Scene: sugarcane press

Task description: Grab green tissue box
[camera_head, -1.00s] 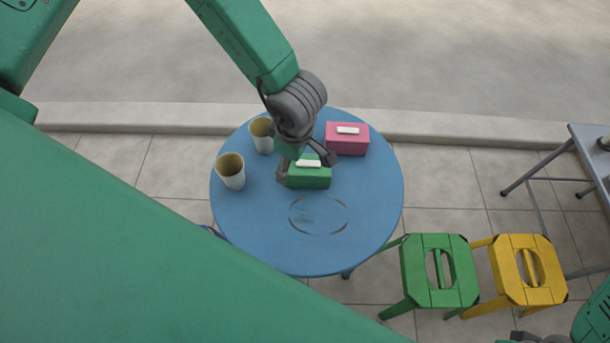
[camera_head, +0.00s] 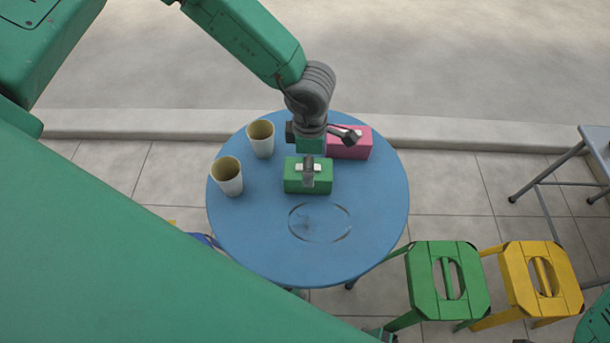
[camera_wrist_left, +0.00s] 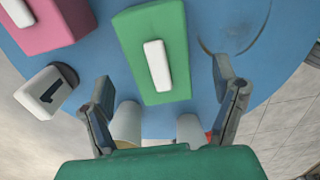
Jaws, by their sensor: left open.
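The green tissue box (camera_head: 318,186) sits on the round blue table (camera_head: 250,225), with a white tissue strip on top. My open left gripper (camera_head: 318,152) is over its far side, and one grey finger hangs in front of the white strip. In the left wrist view the green box (camera_wrist_left: 132,40) lies ahead of the two spread fingers of the left gripper (camera_wrist_left: 161,76), with no finger closed on it. Whether a finger touches the box I cannot tell. My right gripper does not show clearly.
A pink tissue box (camera_head: 352,152) stands close behind, partly hidden by my gripper. Two cups, one farther (camera_head: 261,140) and one nearer (camera_head: 228,176), stand left on the table. The table front is clear. Green (camera_head: 445,280) and yellow (camera_head: 540,280) stools stand right.

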